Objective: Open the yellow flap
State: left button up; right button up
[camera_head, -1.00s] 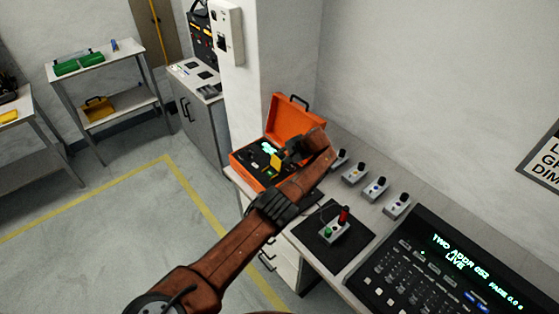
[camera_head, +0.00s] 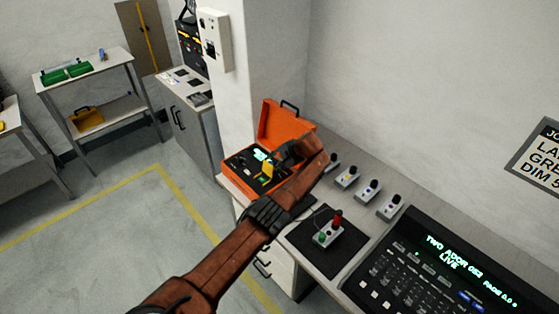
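The yellow flap (camera_head: 267,171) is a small upright yellow piece inside the open orange case (camera_head: 236,190), which sits at the left end of the bench. My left arm reaches up from the bottom of the view. Its dark gripper (camera_head: 284,157) is over the case, just right of the flap and very close to it. I cannot tell whether they touch. The arm's own wrist hides the fingertips in part, so how far they are open does not show. A lit green display (camera_head: 261,155) shows behind the flap. My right gripper is out of view.
A control box with a red handle (camera_head: 328,235) stands on a black mat (camera_head: 318,260) right of my arm. Several small switch boxes (camera_head: 368,190) line the bench's back. A large lit console (camera_head: 430,270) is at lower right. Open floor lies left.

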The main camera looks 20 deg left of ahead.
pick_arm(q)
jog(key=v, duration=1.1)
jog(key=shift+r, duration=0.1)
